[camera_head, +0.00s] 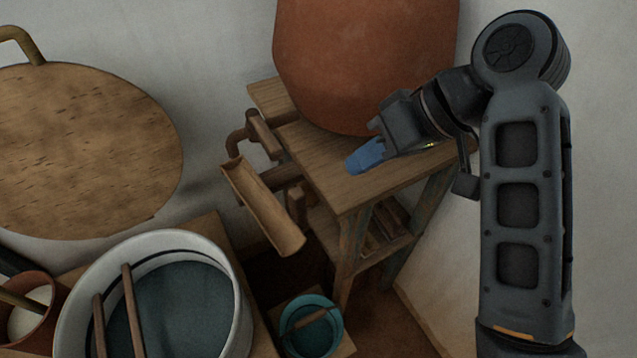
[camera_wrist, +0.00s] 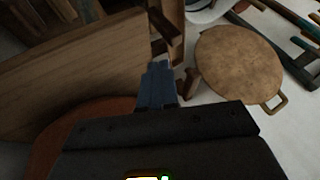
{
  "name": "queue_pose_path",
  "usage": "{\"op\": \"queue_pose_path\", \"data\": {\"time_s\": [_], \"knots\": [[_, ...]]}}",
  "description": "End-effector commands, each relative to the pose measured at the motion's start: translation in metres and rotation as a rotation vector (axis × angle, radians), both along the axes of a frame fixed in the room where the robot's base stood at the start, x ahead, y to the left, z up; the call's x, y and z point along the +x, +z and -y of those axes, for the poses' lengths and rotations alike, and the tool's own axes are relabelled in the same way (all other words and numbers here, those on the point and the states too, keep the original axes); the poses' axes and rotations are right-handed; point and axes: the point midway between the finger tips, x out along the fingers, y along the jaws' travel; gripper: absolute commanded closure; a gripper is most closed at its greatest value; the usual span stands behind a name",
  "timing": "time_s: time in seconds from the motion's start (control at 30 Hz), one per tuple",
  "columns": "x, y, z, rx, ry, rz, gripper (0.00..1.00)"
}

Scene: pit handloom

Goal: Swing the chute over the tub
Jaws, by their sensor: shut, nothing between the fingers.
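The chute (camera_head: 262,208) is a brown wooden trough beside the wooden stand, sloping down to the lower right in the head view. Its lower end lies right of the tub (camera_head: 238,300), over the gap between tub and stand. The tub is white-rimmed with dark liquid and two wooden sticks across it. My gripper (camera_head: 358,160) has blue fingers, shut and empty, above the stand top, right of the chute and apart from it. The blue fingers also show in the wrist view (camera_wrist: 157,85), with brown wooden parts just beyond them; which part is the chute is unclear.
A large clay vessel (camera_head: 365,60) stands on the wooden stand (camera_head: 370,180), close behind my gripper. A teal bucket (camera_head: 337,325) is below the chute. A round wooden lid (camera_head: 90,140) with a handle is at left, also in the wrist view (camera_wrist: 240,65).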

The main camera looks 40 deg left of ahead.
Motion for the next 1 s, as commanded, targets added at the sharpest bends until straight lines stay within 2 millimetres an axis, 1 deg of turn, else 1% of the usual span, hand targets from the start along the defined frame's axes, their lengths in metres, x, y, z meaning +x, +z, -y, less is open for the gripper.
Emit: {"op": "queue_pose_path", "data": {"time_s": [0.2,0.33,0.73,0.9,1.0], "knots": [[0.000,-0.001,-0.001,0.001,-0.001,0.000,1.00],[-0.003,-0.008,-0.006,0.000,-0.002,-0.001,1.00],[-0.020,-0.061,-0.041,-0.001,-0.002,-0.003,1.00],[-0.024,-0.075,-0.051,0.000,-0.002,-0.001,1.00],[-0.026,-0.079,-0.054,0.001,-0.002,-0.001,1.00]]}}
